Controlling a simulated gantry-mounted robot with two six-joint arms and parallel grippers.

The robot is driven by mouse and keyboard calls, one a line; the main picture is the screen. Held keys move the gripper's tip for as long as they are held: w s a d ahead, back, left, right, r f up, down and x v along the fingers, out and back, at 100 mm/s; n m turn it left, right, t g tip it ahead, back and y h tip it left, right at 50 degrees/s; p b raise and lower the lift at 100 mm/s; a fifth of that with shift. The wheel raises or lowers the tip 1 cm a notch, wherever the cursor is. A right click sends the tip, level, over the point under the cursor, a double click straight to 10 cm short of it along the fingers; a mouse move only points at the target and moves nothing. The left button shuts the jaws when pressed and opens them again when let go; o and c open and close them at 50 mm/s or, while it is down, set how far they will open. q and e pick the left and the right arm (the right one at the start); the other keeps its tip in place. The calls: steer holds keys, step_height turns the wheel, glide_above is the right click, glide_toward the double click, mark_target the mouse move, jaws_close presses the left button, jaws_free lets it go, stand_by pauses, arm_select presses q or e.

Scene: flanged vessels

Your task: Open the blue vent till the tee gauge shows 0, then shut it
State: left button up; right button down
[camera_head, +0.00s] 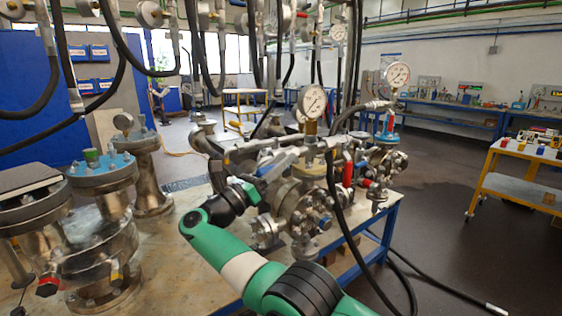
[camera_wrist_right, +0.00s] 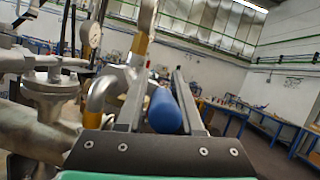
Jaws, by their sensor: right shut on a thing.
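The blue vent handle (camera_wrist_right: 166,110) lies between the two fingers of my right gripper (camera_wrist_right: 160,78) in the right wrist view. The gripper is shut on it. In the head view my right gripper (camera_head: 277,163) reaches in among the steel fittings of the flanged vessel (camera_head: 298,200), and the handle is mostly hidden there. A round white-faced gauge (camera_head: 313,100) on a brass stem stands upright just above and behind the gripper; it looks like the tee gauge. Its needle is too small to read. My left gripper is not in view.
A second gauge (camera_head: 397,75) stands to the right, and a red handle (camera_head: 347,168) is close by. Black hoses hang in front of the vessel. Other flanged vessels (camera_head: 103,180) stand at the left of the bench. A yellow cart (camera_head: 520,185) is at the right.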

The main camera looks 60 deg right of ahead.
steer(key=shift+s+r+m, duration=0.2)
steer(key=shift+r+m, duration=0.05)
steer(key=shift+m, duration=0.05)
